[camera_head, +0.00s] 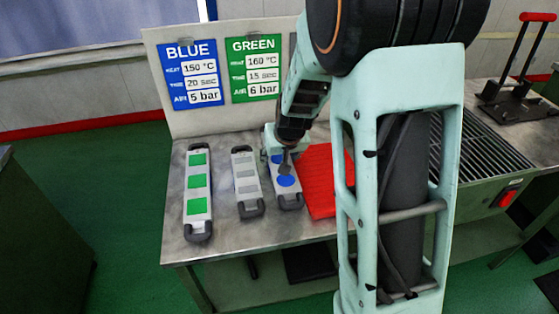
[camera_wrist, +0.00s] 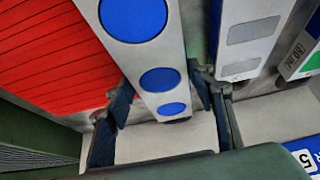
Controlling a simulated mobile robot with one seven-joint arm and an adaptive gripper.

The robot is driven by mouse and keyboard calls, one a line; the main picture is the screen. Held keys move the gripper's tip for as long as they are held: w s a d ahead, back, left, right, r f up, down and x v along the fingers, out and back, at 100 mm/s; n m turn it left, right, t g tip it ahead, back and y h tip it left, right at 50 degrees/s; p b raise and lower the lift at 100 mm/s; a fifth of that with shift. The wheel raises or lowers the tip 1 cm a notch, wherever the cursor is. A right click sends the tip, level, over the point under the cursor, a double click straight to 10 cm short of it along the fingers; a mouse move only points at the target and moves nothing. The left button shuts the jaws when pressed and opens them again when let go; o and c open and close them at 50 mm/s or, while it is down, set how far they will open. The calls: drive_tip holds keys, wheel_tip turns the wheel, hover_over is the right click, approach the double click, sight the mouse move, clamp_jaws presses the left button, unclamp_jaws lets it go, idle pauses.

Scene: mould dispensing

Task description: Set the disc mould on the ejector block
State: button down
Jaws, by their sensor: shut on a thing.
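The disc mould (camera_head: 287,190), a long pale bar with round blue cavities and a dark end handle, lies along the bench beside a red slab. In the wrist view the disc mould (camera_wrist: 185,65) runs up from between my fingers. My gripper (camera_head: 280,147) is at the mould's far end, partly hidden by my arm. In the wrist view my gripper (camera_wrist: 163,95) has one dark finger on each side of the mould and is shut on it. I cannot tell whether the mould is lifted. I cannot identify the ejector block with certainty.
A grey-cavity mould (camera_head: 247,182) and a green square-cavity mould (camera_head: 198,192) lie to the left. The ridged red slab (camera_head: 318,180) is close on the right. A slatted grille (camera_head: 480,150) and a red-handled press (camera_head: 520,85) are farther right. Blue and green signs (camera_head: 190,72) stand behind.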

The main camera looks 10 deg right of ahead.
drive_tip(key=shift+w, duration=0.1)
drive_tip(key=shift+f, duration=0.2)
drive_tip(key=c, duration=0.9)
unclamp_jaws()
drive_tip(key=shift+r, duration=0.15)
